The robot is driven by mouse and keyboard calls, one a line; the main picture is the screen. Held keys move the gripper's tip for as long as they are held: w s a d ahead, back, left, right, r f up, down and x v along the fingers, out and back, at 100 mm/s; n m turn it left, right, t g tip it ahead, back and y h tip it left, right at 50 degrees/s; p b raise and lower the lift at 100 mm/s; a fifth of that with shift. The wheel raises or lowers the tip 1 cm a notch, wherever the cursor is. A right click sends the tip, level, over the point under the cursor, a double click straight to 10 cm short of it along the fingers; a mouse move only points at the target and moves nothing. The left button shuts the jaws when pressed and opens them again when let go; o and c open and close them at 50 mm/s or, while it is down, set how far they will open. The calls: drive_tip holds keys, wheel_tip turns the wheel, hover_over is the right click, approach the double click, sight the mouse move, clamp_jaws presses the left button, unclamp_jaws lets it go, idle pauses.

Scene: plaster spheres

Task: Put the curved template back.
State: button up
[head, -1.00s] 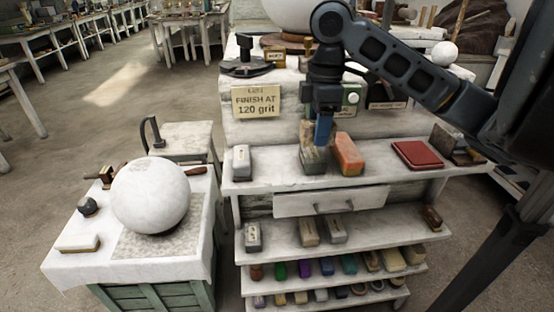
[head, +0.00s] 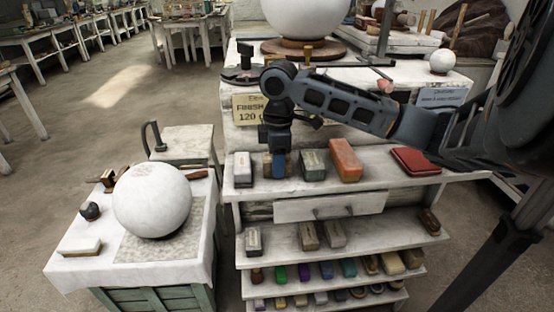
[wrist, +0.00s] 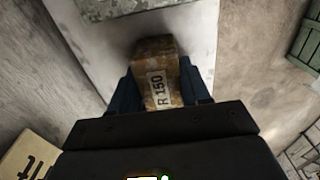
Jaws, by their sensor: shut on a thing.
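My gripper (head: 277,172) is above the upper shelf of the white rack. In the wrist view its blue fingers are shut on a brown mottled block (wrist: 154,58) with a white label reading "R 150". In the head view my fingers partly cover this block. It is low over the white shelf, between a grey block (head: 243,168) and a grey-green block (head: 313,165); I cannot tell whether it touches the shelf. A dark curved piece (head: 153,138) stands on a small stool at the left. I cannot tell which of these is the curved template.
An orange block (head: 345,160) and a red flat item (head: 415,161) lie further right on the shelf. Lower shelves hold several small blocks. A "FINISH" sign (head: 245,108) is behind my arm. A white sphere (head: 152,200) sits on the cloth-covered table (head: 70,267) at left.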

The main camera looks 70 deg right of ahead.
drive_tip(key=o, duration=1.2)
wheel_tip(320, 180, up, 12)
drive_tip(key=shift+s+b, duration=0.15)
drive_tip(key=shift+b, duration=0.25)
